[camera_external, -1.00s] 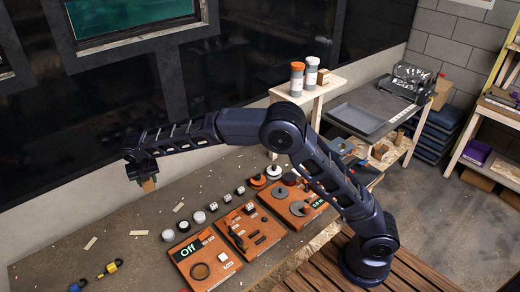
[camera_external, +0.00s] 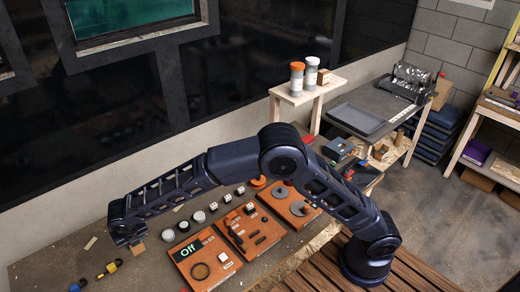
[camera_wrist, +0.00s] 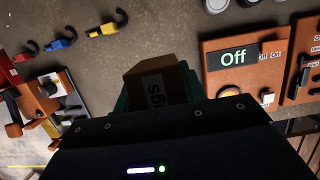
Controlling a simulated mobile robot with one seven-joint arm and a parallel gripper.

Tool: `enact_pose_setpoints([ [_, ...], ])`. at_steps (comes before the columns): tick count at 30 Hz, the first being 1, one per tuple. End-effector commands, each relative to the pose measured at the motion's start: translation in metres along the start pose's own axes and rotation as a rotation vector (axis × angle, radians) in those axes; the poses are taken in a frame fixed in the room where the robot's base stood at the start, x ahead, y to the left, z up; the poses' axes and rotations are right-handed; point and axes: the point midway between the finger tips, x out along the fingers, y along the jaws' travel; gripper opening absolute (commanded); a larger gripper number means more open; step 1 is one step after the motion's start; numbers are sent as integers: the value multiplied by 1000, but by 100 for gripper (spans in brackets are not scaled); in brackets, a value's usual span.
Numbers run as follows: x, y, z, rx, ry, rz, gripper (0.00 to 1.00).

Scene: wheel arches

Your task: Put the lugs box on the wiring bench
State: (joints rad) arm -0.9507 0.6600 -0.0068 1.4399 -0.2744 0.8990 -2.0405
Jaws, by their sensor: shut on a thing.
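The lugs box (camera_wrist: 155,85) is a small brown box with a dark label ending in "gs" in the wrist view. My gripper (camera_wrist: 160,100) is shut on it, with teal fingers at its sides. In the external view my gripper (camera_external: 127,236) is low over the left part of a long brown bench (camera_external: 60,262). A bit of the box (camera_external: 138,249) shows below it; whether it touches the bench I cannot tell. No sign names the wiring bench.
Orange boards, one with an "Off" display (camera_external: 189,251), lie to the right of my gripper. Yellow and blue hooks (camera_external: 108,268) lie to its left. A small wooden shelf (camera_external: 305,95) holds bottles, and a grey tray (camera_external: 357,119) lies farther back.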

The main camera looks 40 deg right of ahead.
Motion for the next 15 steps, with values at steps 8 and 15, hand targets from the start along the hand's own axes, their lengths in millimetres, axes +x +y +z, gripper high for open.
enact_pose_setpoints([
  [8,59,0,-17,-2,1,-2,15],
  [15,108,-1,-30,-1,1,-3,15],
])
